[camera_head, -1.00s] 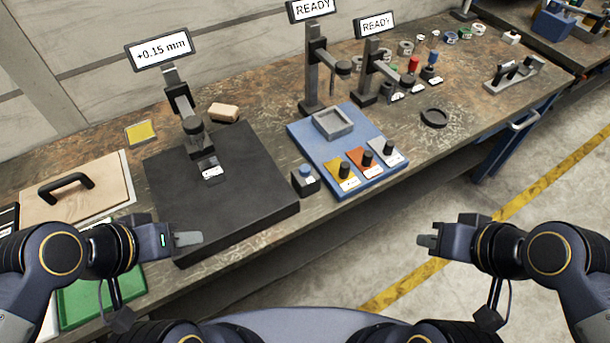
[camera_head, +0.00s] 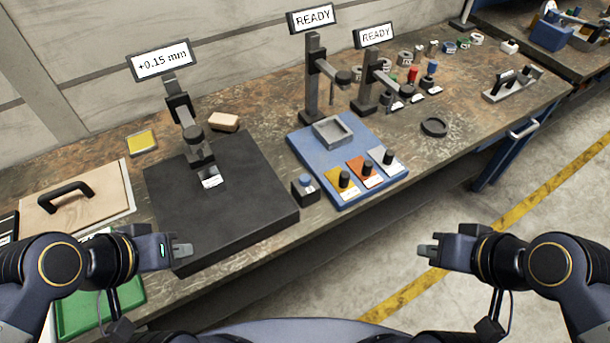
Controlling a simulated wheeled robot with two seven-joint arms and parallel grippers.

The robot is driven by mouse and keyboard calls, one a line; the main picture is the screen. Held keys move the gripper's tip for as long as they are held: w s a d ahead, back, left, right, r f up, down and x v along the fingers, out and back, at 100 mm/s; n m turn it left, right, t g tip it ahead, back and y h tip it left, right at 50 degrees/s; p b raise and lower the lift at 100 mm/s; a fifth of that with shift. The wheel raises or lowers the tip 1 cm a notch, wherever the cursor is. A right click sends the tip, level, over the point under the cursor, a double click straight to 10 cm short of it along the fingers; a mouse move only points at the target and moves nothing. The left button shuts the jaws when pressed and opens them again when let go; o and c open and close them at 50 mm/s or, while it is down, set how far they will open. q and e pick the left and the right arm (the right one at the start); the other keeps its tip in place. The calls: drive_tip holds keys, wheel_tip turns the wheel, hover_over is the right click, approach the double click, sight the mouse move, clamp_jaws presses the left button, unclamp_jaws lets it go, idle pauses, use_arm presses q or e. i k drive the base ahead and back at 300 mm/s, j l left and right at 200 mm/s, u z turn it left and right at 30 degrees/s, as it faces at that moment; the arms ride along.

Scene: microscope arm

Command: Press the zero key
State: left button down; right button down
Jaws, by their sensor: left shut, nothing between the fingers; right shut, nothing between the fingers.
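A small dark box with a blue button on top (camera_head: 305,188) stands on the workbench, between the black plate and the blue board; it may be the zero key, but no label on it is legible. A gauge stand (camera_head: 190,125) with a display reading +0.15 mm (camera_head: 160,60) rises from the black plate (camera_head: 240,213). My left gripper (camera_head: 183,250) is shut and empty, over the front left corner of the black plate, left of and nearer than the box. My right gripper (camera_head: 428,250) is shut and empty over the floor, in front of the bench.
The blue board (camera_head: 333,187) carries a grey tray (camera_head: 333,130) and yellow, orange and grey pads with black knobs. Two stands with READY displays (camera_head: 312,18) (camera_head: 375,35) are behind it. A wooden board with a black handle (camera_head: 70,195) and a green mat (camera_head: 100,300) are at left.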

sight(304, 179)
drive_tip(key=l+u, duration=0.45)
drive_tip(key=l, duration=0.9)
